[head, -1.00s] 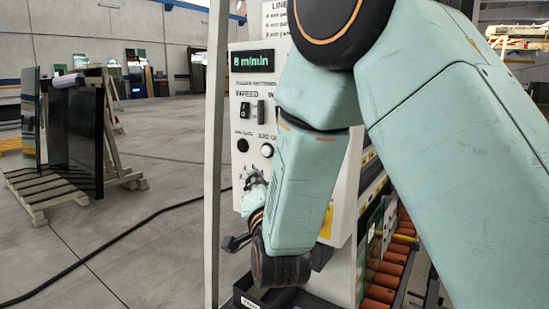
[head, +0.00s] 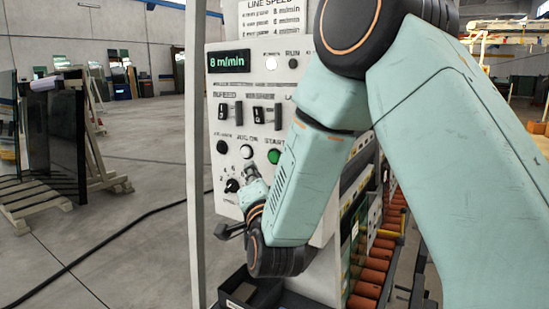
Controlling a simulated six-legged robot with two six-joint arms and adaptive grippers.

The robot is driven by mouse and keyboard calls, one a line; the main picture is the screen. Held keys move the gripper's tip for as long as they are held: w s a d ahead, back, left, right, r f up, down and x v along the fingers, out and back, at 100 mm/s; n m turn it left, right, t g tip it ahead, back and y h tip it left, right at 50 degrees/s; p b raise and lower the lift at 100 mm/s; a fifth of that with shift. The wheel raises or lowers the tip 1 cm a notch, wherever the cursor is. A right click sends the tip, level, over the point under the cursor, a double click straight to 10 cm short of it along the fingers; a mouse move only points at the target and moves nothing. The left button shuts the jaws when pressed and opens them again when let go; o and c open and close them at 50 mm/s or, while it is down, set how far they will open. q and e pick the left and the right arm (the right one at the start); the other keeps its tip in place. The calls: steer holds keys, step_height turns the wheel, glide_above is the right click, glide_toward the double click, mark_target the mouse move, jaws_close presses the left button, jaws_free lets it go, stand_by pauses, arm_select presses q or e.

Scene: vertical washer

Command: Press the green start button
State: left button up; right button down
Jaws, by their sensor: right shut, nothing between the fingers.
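The green start button (head: 274,156) sits on the white control panel (head: 216,172), right of a white button and under the START label. My right arm comes in from the right and covers the panel's right part. My right gripper (head: 251,170) is shut and empty, pointing up at the panel. Its fingertips are just below the white button, left of and lower than the green button. Whether the tips touch the panel cannot be told. My left gripper is not in view.
A black knob (head: 232,186) and a black button (head: 222,147) are left of my gripper. A grey post (head: 195,160) stands left of the panel. A dark tray (head: 240,292) is below, and orange rollers (head: 372,275) are at right.

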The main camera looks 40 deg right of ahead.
mark_target(274, 157)
steer(key=d, duration=0.1)
steer(key=w+d+p, duration=0.1)
steer(key=d, duration=0.1)
steer(key=w+d, duration=0.1)
steer(key=shift+w+d+r, duration=0.1)
steer(key=shift+w+d, duration=0.1)
steer(key=shift+d, duration=0.2)
steer(key=shift+d, duration=0.1)
steer(key=shift+d, duration=0.15)
steer(key=shift+a, duration=0.2)
steer(key=shift+d, duration=0.2)
stand_by(0.4)
steer(key=shift+a, duration=0.1)
